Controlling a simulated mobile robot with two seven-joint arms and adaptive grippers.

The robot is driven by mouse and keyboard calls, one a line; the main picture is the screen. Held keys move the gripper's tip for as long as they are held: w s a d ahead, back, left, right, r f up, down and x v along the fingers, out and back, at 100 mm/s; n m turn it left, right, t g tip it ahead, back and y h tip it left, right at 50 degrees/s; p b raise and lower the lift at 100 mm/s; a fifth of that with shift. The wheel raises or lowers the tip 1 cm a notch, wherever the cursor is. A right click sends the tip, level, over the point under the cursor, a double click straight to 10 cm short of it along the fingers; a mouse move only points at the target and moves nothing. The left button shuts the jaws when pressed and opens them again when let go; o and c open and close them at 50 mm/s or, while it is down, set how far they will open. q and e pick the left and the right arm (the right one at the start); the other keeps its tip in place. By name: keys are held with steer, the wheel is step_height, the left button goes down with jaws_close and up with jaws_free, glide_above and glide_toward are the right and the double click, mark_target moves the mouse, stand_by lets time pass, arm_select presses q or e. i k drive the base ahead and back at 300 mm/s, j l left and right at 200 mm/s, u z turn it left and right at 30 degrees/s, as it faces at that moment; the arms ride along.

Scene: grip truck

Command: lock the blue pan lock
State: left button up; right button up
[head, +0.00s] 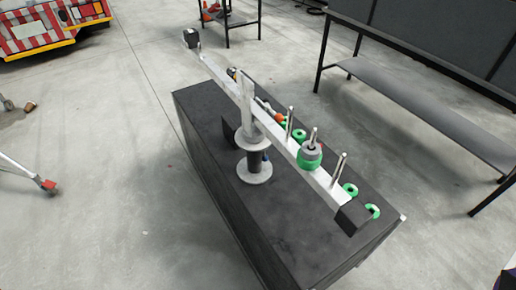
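A jib with a long white beam (315,178) stands on a black cabinet (295,236), carried on a dark post (254,160) with a white round base (254,172). A small blue spot (265,157) shows at the right side of the post, below the white disc (250,140); it appears to be the blue pan lock. It is too small to tell its position or whether it is locked. Neither of my grippers can be made out in the head view.
Green weights lie on the cabinet, and a green and grey weight (310,153) sits on a beam pin. A grey bench (420,112) stands at right, and a red and white vehicle (45,25) at upper left. The floor left of the cabinet is mostly clear.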

mark_target(264, 158)
steer(key=l+u, duration=0.25)
steer(key=l, duration=0.4)
steer(key=k+l+u, duration=0.25)
steer(key=l, duration=0.4)
steer(key=i, duration=0.1)
